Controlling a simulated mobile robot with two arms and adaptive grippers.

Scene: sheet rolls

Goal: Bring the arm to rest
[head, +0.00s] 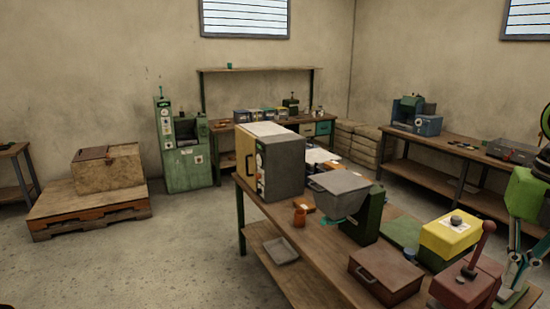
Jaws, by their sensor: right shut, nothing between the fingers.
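My right gripper (512,284) shows at the lower right edge of the head view. Its green and black arm comes down from the right edge. The fingers are shut with nothing held, and they point down beside the red box with a lever (466,288) at the end of the near workbench. Whether the fingertips touch anything is too small to tell. My left gripper does not show.
The near workbench (262,216) carries a grey cabinet (281,167), a grey-green machine (341,193), a brown box (387,276) and a yellow-topped box (450,235). A pallet (90,211) stands on the left.

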